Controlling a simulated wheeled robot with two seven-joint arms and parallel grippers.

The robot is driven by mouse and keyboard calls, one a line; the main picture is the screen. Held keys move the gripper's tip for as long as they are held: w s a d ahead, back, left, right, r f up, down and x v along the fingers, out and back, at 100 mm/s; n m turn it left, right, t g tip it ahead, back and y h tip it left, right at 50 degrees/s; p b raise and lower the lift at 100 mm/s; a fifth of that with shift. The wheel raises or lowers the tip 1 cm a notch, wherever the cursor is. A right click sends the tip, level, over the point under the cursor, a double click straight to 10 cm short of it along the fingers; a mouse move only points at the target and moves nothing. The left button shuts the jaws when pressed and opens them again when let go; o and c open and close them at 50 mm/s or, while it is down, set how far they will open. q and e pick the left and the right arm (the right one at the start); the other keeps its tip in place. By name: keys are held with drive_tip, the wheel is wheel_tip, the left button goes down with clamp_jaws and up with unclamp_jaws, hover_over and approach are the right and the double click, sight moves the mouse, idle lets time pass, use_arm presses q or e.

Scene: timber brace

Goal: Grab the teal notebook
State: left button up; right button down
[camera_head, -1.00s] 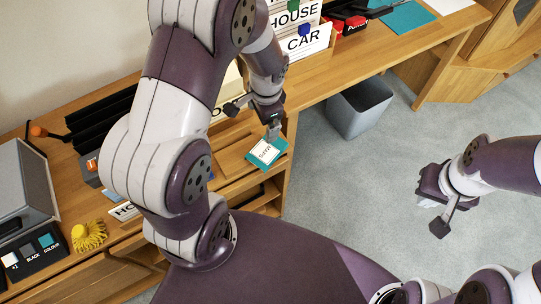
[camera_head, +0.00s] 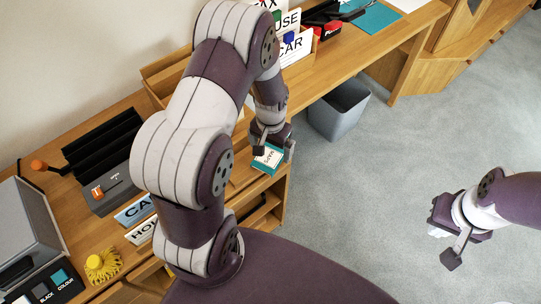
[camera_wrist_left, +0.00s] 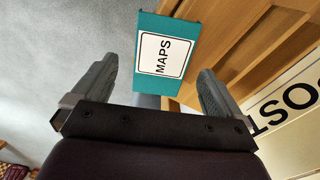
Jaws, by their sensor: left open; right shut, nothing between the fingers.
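The teal notebook (camera_head: 268,159) has a white label reading MAPS and lies at the front edge of the wooden desk, partly under my left gripper (camera_head: 272,142) in the head view. In the left wrist view the notebook (camera_wrist_left: 174,78) shows ahead, between and beyond the two fingers of my left gripper (camera_wrist_left: 158,85). The left gripper is open, with a finger on each side and apart from the notebook's visible part. My right gripper (camera_head: 447,230) is shut and empty, out over the carpet at the right.
A grey bin (camera_head: 338,108) stands on the floor beside the desk. Word cards (camera_head: 296,46), a black rack (camera_head: 104,148) and a yellow tufted item (camera_head: 103,264) are on the desk (camera_head: 340,62). In the left wrist view a card reading OST (camera_wrist_left: 290,105) lies at right. Open carpet is at right.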

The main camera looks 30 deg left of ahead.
sight(271, 155)
use_arm(q)
wheel_tip(271, 155, down, 3)
drive_tip(key=shift+w+a+f, duration=0.15)
drive_tip(key=shift+f, duration=0.05)
drive_tip(key=c, duration=1.1)
drive_tip(key=shift+r, duration=0.15)
